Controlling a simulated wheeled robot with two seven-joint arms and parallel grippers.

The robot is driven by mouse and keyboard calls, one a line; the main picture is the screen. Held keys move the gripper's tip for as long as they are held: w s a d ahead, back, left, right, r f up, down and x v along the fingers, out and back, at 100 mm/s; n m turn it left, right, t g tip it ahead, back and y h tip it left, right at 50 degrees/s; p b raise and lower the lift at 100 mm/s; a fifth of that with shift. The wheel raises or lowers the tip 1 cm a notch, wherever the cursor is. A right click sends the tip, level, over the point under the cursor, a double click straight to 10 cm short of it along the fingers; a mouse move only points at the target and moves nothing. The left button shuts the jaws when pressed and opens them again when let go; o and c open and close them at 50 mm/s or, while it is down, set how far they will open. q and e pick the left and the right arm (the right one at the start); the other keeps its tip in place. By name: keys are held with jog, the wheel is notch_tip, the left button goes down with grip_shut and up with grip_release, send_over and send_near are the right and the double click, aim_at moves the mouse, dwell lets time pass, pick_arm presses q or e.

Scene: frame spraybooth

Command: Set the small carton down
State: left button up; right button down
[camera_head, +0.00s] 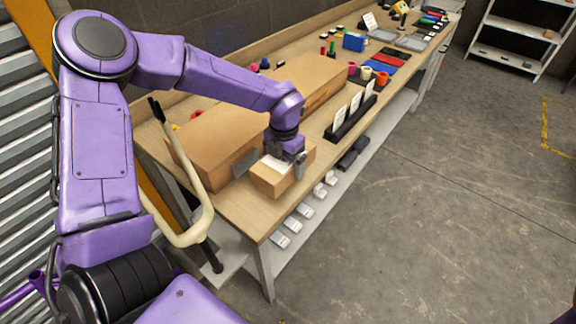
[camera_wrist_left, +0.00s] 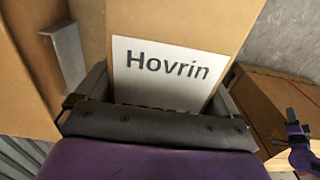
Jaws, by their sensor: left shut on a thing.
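The small carton (camera_head: 270,181) is brown cardboard with a white label on top, at the near end of the workbench (camera_head: 241,209). My left gripper (camera_head: 285,160) comes from above and is shut on it. In the left wrist view the small carton (camera_wrist_left: 180,22) sits between the two fingers (camera_wrist_left: 160,105), its label reading "Hovrin". The gripper hides the label's lower part. The carton's underside is hidden, so I cannot tell whether it touches the bench. A purple and dark part of mine shows at the right edge of the wrist view, too small to tell its state.
Large brown boxes (camera_head: 210,140) stand close behind the carton. A black rack with white cards (camera_head: 350,118) is to the right. Beyond it are coloured rolls (camera_head: 367,73) and a blue box (camera_head: 354,42). A lower shelf holds small labelled boxes (camera_head: 305,211). Bare benchtop shows near the front corner.

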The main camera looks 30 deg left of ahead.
aim_at(287, 163)
pick_arm(q)
jog(key=w+f, duration=0.1)
jog(key=w+a+f, duration=0.1)
jog(key=f, duration=0.1)
jog(key=shift+w+f+p, duration=0.1)
jog(key=shift+w+p, duration=0.2)
jog(key=shift+p, duration=0.05)
notch_tip(287, 163, down, 3)
jog(key=shift+w+f+p, duration=0.1)
jog(key=shift+p, duration=0.8)
jog(key=shift+f, duration=0.15)
jog(key=shift+f+b, duration=0.15)
jog(key=shift+b, duration=0.15)
jog(key=o, duration=1)
jog(key=shift+o, duration=0.2)
jog(key=shift+r, duration=0.4)
notch_tip(287, 163, up, 12)
jog(key=b, duration=0.2)
jog(key=shift+f+b, duration=0.15)
jog(key=shift+b, duration=0.25)
